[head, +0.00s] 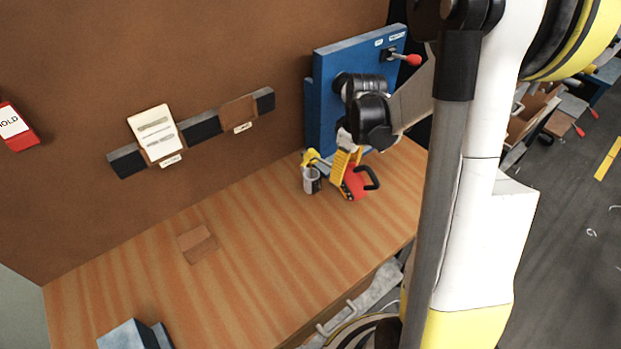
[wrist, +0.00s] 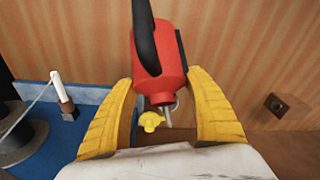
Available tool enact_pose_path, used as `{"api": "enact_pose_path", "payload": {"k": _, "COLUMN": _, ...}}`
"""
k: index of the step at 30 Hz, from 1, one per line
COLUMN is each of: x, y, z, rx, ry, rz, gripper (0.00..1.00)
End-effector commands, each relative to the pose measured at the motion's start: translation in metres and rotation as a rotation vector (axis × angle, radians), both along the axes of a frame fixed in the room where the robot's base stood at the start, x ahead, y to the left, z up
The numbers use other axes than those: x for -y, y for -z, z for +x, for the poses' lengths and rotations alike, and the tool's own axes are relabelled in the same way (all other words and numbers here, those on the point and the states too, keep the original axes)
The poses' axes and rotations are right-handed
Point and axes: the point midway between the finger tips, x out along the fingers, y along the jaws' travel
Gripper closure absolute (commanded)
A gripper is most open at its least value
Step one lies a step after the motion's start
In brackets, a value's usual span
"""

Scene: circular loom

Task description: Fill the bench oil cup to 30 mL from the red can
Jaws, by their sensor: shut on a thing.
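The red can (head: 357,184) with its black handle is above the bench at the foot of the blue panel. My gripper (head: 346,172) has yellow fingers and is shut on it. In the wrist view the can (wrist: 160,82) sits between both fingers, with its handle toward the top and a thin grey spout below. A small yellow knob (wrist: 152,121) shows beside the spout. The small grey oil cup (head: 312,179) stands on the bench just left of my gripper. Its oil level is too small to read, and I cannot tell whether oil is flowing.
The blue panel (head: 330,110) with a red-tipped lever (head: 412,59) stands close behind my gripper. A dark rail (head: 200,130) with a white card (head: 156,131) is on the brown wall. A brown patch (head: 198,244) lies on the bench (head: 255,270), which is mostly clear.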

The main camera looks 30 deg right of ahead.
Motion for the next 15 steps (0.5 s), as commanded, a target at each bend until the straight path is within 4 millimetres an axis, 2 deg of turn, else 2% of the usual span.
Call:
{"api": "enact_pose_path", "payload": {"k": 7, "x": -0.0016, "y": -0.0116, "z": 0.0033, "rx": -0.083, "ry": -0.002, "rz": -0.043, "gripper": 0.79}}
{"api": "enact_pose_path", "payload": {"k": 15, "x": -0.0016, "y": -0.0127, "z": 0.0032, "rx": -0.1, "ry": 0.0, "rz": -0.052, "gripper": 0.79}}
